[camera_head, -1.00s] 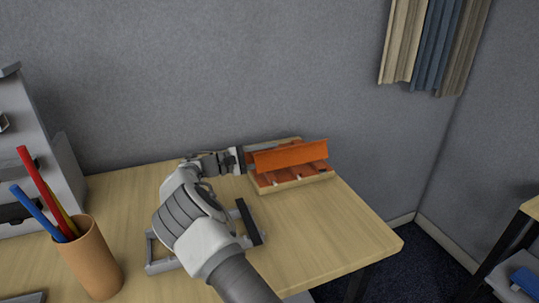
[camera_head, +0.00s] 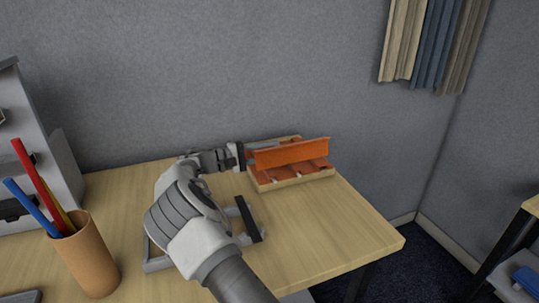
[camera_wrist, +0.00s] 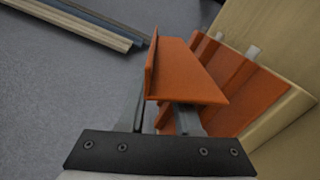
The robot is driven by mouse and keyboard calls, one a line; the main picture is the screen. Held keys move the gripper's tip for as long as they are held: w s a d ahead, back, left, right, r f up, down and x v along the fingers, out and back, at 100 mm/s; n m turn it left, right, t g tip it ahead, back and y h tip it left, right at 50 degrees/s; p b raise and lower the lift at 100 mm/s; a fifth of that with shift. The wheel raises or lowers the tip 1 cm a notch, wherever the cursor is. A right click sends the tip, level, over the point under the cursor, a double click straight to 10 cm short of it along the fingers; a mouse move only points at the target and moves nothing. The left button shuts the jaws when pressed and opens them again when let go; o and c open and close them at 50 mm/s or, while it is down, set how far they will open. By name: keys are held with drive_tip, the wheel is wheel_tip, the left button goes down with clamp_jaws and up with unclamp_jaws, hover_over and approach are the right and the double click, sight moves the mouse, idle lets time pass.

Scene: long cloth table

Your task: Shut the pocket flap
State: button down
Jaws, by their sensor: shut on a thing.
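The orange pocket flap (camera_head: 290,152) stands raised, roughly upright, above an orange pocket organiser (camera_head: 262,176) with a pale wooden border on the table. In the wrist view the flap (camera_wrist: 187,72) is an angled orange strip running away from me. My gripper (camera_head: 246,157) is at the flap's left end. The wrist view shows my gripper (camera_wrist: 160,112) shut on the flap's near end, one finger on each side. The organiser lies below and to the right in the wrist view (camera_wrist: 240,82). The fingertips are partly hidden by the flap.
A tan cup (camera_head: 88,262) with coloured pencils and a grey frame (camera_head: 157,264) stand on the wooden table (camera_head: 330,235). A grey wall is close behind the organiser. Cloths (camera_head: 430,45) hang at upper right. The table's right end is clear.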

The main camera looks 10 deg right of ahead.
sight(275, 156)
drive_tip(key=m+b, duration=0.1)
drive_tip(key=m, duration=0.1)
drive_tip(key=s+m+b, duration=0.1)
drive_tip(key=b, duration=0.1)
drive_tip(key=s+m+b, duration=0.1)
drive_tip(key=m+b, duration=0.1)
drive_tip(key=shift+s+d+r+m, duration=0.1)
drive_tip(key=shift+d+r+m, duration=0.05)
drive_tip(key=shift+r+m, duration=0.15)
drive_tip(key=s+m+b, duration=0.1)
drive_tip(key=m+b, duration=0.1)
drive_tip(key=s+m+b, duration=0.1)
drive_tip(key=m+b, duration=0.1)
drive_tip(key=b, duration=0.1)
drive_tip(key=shift+s+d+r+m, duration=0.1)
drive_tip(key=shift+d+m, duration=0.1)
drive_tip(key=shift+m, duration=0.2)
drive_tip(key=shift+s+r+m+b, duration=0.1)
drive_tip(key=shift+s+m+b, duration=0.1)
drive_tip(key=shift+m+b, duration=0.3)
drive_tip(key=c, duration=0.9)
unclamp_jaws()
drive_tip(key=s+a+p, duration=0.1)
drive_tip(key=a, duration=0.4)
drive_tip(key=s+a+p, duration=0.1)
drive_tip(key=a, duration=0.5)
drive_tip(key=s+a+p, duration=0.1)
drive_tip(key=a+p, duration=0.1)
drive_tip(key=a, duration=0.4)
drive_tip(key=shift+s, duration=0.25)
